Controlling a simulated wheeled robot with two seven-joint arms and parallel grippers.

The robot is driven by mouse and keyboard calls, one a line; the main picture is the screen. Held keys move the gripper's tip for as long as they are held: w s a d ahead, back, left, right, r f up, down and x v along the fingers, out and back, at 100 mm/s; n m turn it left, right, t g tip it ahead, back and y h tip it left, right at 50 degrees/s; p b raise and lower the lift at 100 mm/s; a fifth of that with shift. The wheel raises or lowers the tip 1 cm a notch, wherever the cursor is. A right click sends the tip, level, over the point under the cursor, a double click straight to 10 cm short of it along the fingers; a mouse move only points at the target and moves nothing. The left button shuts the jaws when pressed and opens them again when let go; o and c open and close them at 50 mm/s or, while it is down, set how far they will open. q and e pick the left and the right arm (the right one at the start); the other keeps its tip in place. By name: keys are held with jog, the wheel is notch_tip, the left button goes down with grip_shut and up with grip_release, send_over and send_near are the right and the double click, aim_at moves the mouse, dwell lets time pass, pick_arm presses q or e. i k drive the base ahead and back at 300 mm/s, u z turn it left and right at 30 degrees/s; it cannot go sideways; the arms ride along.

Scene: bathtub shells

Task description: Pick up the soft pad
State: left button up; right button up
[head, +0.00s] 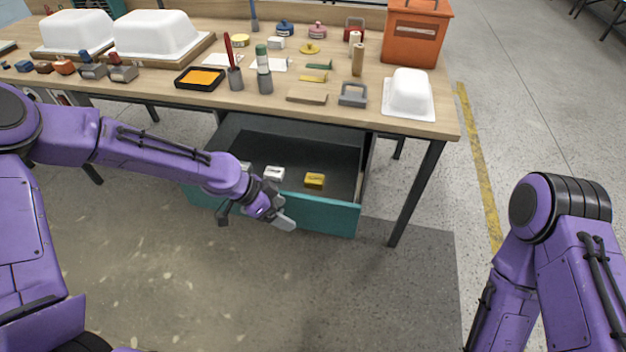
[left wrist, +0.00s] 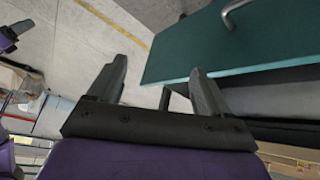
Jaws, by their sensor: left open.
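An open drawer (head: 335,217) with a teal front hangs under the workbench. In it lie a small white block (head: 274,173) and a small yellow block (head: 314,180). Another pale block (head: 245,166) is partly hidden by my left arm. I cannot tell which of these, if any, is the soft pad. My left gripper (head: 280,219) is in front of the drawer front and outside the drawer. In the left wrist view its two fingers (left wrist: 160,78) are apart with nothing between them. The teal drawer front and its handle (left wrist: 236,14) show right of the fingers. My right gripper is out of view.
The workbench (head: 330,110) holds white shells (head: 410,92), an orange box (head: 415,32), a black tray with orange inside (head: 200,78), cups and small tools. A table leg (head: 415,195) stands right of the drawer. The floor in front is clear.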

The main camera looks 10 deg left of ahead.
aim_at(314, 181)
jog(key=i, duration=0.95)
